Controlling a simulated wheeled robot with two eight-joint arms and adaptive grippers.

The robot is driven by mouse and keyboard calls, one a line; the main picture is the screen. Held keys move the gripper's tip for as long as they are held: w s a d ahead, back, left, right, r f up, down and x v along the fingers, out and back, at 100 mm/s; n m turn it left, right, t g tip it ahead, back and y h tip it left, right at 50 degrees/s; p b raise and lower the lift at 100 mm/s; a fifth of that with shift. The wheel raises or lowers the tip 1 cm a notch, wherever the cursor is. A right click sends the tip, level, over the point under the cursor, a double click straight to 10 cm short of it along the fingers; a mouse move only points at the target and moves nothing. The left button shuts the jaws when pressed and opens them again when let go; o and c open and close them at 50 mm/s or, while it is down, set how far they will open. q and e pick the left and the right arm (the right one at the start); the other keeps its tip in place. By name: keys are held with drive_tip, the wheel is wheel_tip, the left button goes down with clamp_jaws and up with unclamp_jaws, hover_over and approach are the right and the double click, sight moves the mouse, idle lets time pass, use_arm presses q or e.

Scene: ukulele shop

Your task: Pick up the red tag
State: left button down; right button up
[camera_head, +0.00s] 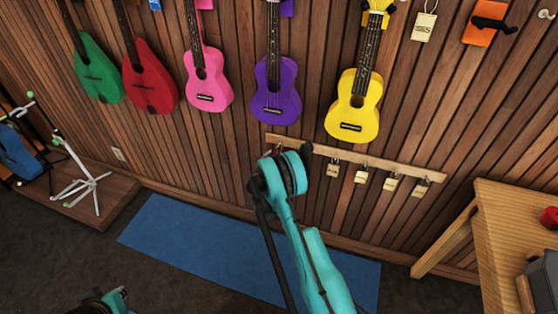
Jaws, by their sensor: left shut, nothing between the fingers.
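I cannot make out a red tag in this view. Several pale tags hang from a wooden rail (400,170) low on the wall, one of them a cream tag (391,184). My teal right arm stands in front of the rail's left part and may hide something there. A small red object (549,217) lies on the wooden table at the right edge; I cannot tell what it is. My left gripper (121,293) is at the bottom left, shut and empty, away from the rail, and partly cut off. My right gripper is out of view.
A yellow ukulele (355,103), a purple one (274,92) and other instruments hang on the slatted wall. A blue mat (190,240) lies on the floor. A wooden table (510,225) stands at right, a white stand (90,182) on a low platform at left.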

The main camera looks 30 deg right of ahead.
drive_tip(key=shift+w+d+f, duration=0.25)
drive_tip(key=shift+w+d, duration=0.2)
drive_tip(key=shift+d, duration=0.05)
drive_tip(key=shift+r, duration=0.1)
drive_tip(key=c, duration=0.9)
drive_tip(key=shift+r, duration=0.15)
